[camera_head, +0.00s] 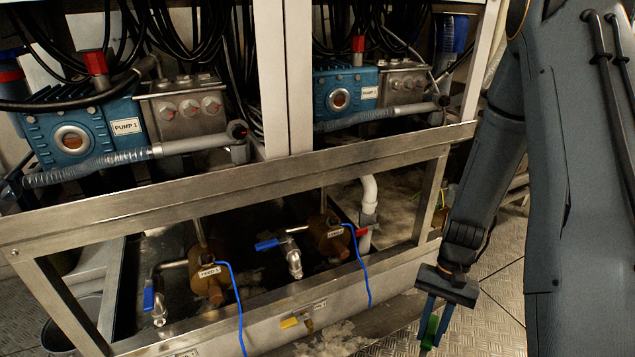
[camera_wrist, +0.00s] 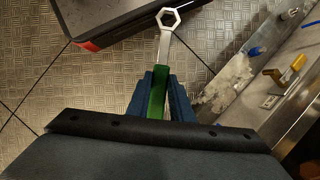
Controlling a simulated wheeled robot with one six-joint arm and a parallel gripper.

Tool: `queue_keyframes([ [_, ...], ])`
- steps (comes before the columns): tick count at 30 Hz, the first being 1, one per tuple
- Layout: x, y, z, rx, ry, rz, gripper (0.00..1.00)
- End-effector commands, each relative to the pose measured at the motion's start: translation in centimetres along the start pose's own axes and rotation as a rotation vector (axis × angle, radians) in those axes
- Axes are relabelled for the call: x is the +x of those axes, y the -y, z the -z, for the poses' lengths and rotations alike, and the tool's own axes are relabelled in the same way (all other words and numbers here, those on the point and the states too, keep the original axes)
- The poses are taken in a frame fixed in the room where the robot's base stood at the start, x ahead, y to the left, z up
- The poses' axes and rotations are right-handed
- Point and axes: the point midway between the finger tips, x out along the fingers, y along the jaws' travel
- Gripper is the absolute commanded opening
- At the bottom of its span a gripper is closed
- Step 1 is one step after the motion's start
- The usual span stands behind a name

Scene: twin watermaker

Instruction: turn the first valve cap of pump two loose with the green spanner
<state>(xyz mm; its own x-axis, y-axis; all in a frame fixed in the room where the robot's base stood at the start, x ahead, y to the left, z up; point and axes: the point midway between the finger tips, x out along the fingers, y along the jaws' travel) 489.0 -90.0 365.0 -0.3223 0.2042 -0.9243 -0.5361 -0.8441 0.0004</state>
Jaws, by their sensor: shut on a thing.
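My gripper (camera_head: 440,312) hangs low at the right of the frame in the head view, jaws pointing down. It is shut on the green handle of the spanner (camera_head: 430,332). In the wrist view the gripper (camera_wrist: 161,95) grips the green handle, and the spanner's silver ring head (camera_wrist: 168,19) points away, clear of everything it might touch. Pump two (camera_head: 345,95) is the blue unit at upper right of the frame, with a steel block carrying several round valve caps (camera_head: 401,87) beside it. The gripper is well below and right of these caps.
Pump one (camera_head: 75,135) stands at upper left. A steel frame rail (camera_head: 240,188) runs below both pumps. Feed valves with blue levers (camera_head: 267,244) sit lower down. A yellow-handled valve (camera_wrist: 274,76) shows in the wrist view. Checkered floor (camera_wrist: 110,70) lies under the gripper.

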Motion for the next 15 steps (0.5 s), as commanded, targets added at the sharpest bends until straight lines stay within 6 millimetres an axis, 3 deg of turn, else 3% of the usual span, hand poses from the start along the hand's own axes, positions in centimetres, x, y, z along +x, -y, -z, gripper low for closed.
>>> queue_keyframes([
  [1,-1.6,1.7,-0.3,-0.068,-0.008,-0.026,0.00],
  [6,-5.5,5.2,-2.1,-0.243,-0.005,-0.099,0.00],
  [15,-10.1,9.1,-4.8,-0.447,-0.002,-0.183,0.00],
])
